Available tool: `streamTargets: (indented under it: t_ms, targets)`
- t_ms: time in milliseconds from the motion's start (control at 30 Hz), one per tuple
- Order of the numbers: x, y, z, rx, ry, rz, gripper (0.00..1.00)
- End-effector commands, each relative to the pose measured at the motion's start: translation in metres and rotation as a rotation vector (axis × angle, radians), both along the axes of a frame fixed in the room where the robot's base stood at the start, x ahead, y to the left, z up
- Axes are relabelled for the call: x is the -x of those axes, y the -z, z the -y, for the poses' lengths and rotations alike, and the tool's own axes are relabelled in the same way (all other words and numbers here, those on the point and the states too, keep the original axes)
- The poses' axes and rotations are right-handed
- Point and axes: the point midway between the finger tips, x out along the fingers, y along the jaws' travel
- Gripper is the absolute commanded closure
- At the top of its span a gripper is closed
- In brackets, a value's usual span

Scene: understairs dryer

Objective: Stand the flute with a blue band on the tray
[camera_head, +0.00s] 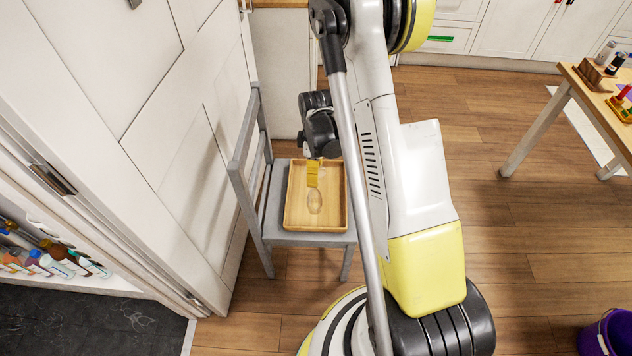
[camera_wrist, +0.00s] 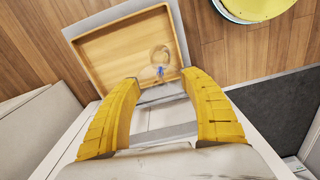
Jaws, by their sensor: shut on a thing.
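The clear flute (camera_head: 315,202) shows below my gripper (camera_head: 313,174) in the head view, against the floor of the wooden tray (camera_head: 288,218). My gripper's yellow fingers are shut on the flute. In the wrist view the flute (camera_wrist: 160,56) shows as a faint clear ring with a small blue patch near my gripper's fingertips (camera_wrist: 160,82). The tray (camera_wrist: 120,26) lies behind it there. I cannot tell whether the flute touches the tray floor. The part of the flute between the fingers is hard to see.
The tray rests on a grey chair (camera_head: 274,237), whose backrest stands on the left beside white cupboard panels (camera_head: 150,90). A wooden table (camera_head: 590,85) with small items is at the right. A purple bucket (camera_head: 606,336) stands at lower right. The tray holds nothing else visible.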

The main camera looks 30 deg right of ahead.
Motion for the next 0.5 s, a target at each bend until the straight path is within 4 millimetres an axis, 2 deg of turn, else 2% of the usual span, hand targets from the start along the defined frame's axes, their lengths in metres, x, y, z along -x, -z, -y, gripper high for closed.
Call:
streamTargets:
  t_ms: [33,200,333,500]
  targets:
    - [-0.008,0.01,0.007,0.0,0.003,0.0,0.87]
    - [-0.023,0.019,0.018,0.0,0.001,0.0,0.87]
    - [-0.025,0.025,0.019,0.0,0.0,0.0,0.87]
    - [-0.025,0.054,0.019,0.0,0.001,0.0,0.87]
